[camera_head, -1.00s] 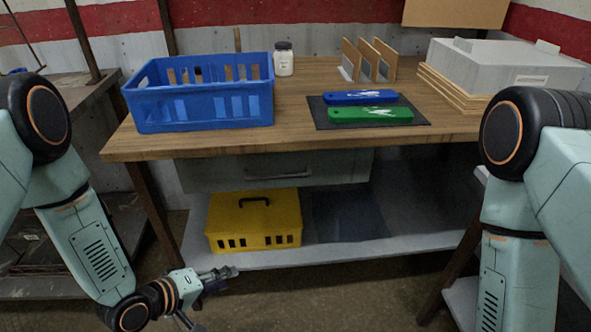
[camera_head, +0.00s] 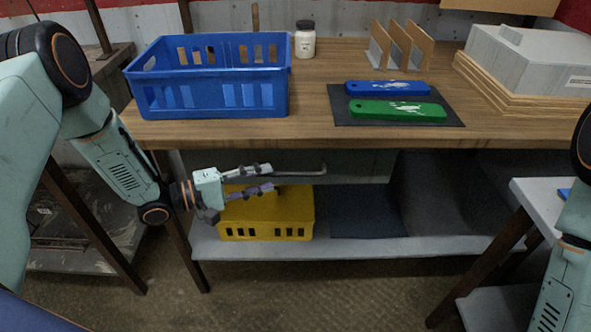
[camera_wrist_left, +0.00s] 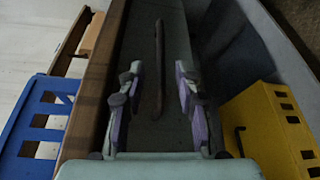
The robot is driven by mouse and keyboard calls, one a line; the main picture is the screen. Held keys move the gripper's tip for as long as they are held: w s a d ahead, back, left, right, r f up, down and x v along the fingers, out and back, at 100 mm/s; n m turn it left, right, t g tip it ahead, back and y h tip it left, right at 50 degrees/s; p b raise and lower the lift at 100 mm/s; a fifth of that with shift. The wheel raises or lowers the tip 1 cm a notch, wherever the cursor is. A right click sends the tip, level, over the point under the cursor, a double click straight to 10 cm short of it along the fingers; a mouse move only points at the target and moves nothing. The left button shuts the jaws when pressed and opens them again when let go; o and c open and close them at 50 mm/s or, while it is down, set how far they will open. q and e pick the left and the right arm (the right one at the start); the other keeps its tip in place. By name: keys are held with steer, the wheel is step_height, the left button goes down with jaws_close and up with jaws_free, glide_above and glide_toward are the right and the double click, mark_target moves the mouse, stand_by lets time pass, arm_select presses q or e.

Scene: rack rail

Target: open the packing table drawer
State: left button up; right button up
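The packing table (camera_head: 225,133) has a grey-green drawer (camera_head: 355,164) under its wooden top, and the drawer looks shut. Its bar handle (camera_head: 315,171) is partly hidden by my left gripper (camera_head: 272,178), which is open in front of the drawer's left part. In the left wrist view, the handle (camera_wrist_left: 159,50) runs lengthwise on the drawer front (camera_wrist_left: 178,40). Its near end appears between the open fingers of the left gripper (camera_wrist_left: 159,82), with a gap on both sides. I cannot tell how deep the handle sits between them. My right gripper is out of view.
A yellow crate (camera_head: 265,231) stands on the lower shelf (camera_head: 350,247), just below the left gripper. A blue crate (camera_head: 210,98), a white jar (camera_head: 305,40) and a dark mat (camera_head: 450,119) are on the tabletop. A small white table (camera_head: 540,205) stands at right.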

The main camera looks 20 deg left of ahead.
mark_target(284, 176)
arm_select(q)
steer(key=b+x, duration=0.1)
steer(key=x, duration=0.4)
steer(key=shift+s+d+f, duration=0.1)
steer(key=shift+s, duration=0.15)
steer(key=shift+b+x, duration=0.4)
steer(key=shift+x, duration=0.75)
steer(key=shift+c, duration=0.5)
jaws_close()
